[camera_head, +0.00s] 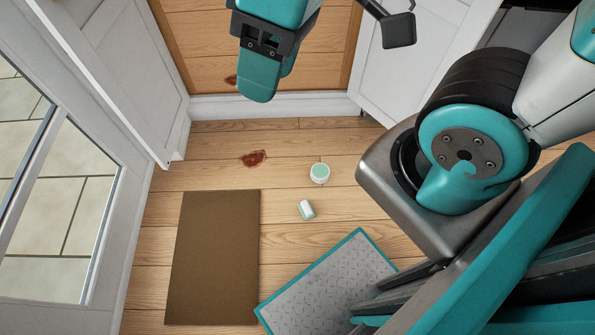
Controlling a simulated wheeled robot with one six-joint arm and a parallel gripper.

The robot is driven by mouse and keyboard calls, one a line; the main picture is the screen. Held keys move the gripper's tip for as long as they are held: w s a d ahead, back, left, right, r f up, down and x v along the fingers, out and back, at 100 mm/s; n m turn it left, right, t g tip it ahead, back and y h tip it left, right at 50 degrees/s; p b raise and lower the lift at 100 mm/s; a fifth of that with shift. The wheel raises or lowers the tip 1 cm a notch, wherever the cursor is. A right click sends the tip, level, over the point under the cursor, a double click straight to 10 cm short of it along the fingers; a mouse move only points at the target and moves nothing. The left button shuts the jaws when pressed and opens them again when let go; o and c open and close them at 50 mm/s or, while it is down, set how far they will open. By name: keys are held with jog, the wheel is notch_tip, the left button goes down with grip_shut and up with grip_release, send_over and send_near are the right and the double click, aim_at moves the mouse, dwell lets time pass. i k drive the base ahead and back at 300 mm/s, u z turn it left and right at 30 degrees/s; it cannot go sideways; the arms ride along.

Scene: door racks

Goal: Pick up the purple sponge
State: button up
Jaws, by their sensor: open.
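I see no purple sponge in the head view. My gripper (275,72) hangs at the top middle of the view, pointing down, with teal fingers. One finger largely covers the other. It is open, and I see nothing between the fingers. Part of the scene behind the gripper and behind my arm at the right is hidden.
A round white tub with a green top (320,173) and a small white and green piece (307,210) lie on the wooden floor. A dark red patch (254,158) is left of them. A brown mat (212,258) lies at lower left. White doors (128,72) flank the opening.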

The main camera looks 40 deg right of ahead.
aim_at(307, 212)
jog(key=u, duration=1.55)
jog(key=k, duration=0.85)
jog(key=z, duration=1.5)
jog(key=i, duration=0.5)
